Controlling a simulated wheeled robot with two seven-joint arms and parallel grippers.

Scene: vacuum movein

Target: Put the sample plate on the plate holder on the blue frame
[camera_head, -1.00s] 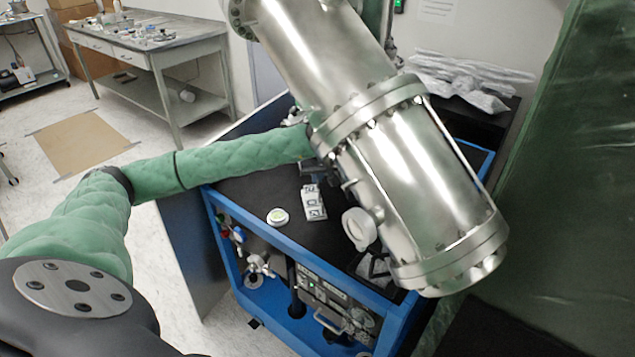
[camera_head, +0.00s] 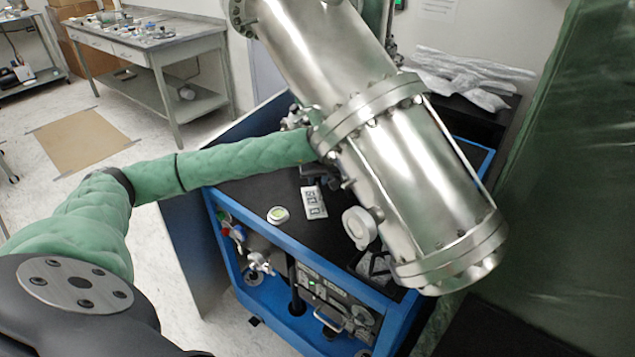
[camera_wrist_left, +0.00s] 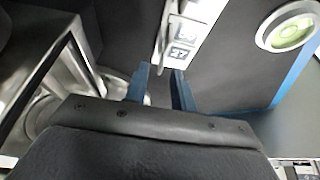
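My left gripper (camera_head: 317,172) is over the black top of the blue frame (camera_head: 228,235), partly hidden by the steel chamber. In the left wrist view its two blue fingers (camera_wrist_left: 160,72) stand apart, with a gap between them. A thin light metal strip (camera_wrist_left: 164,45) shows just past the fingertips; I cannot tell whether it touches them. A white block with dark-edged squares (camera_head: 314,203) lies on the black top; it also shows beyond the fingers in the left wrist view (camera_wrist_left: 190,35). I cannot tell surely which piece is the sample plate and which the plate holder. My right gripper is out of view.
A round white dish with a green centre (camera_head: 278,215) lies near the front-left edge. A steel table (camera_head: 150,45) stands far behind.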

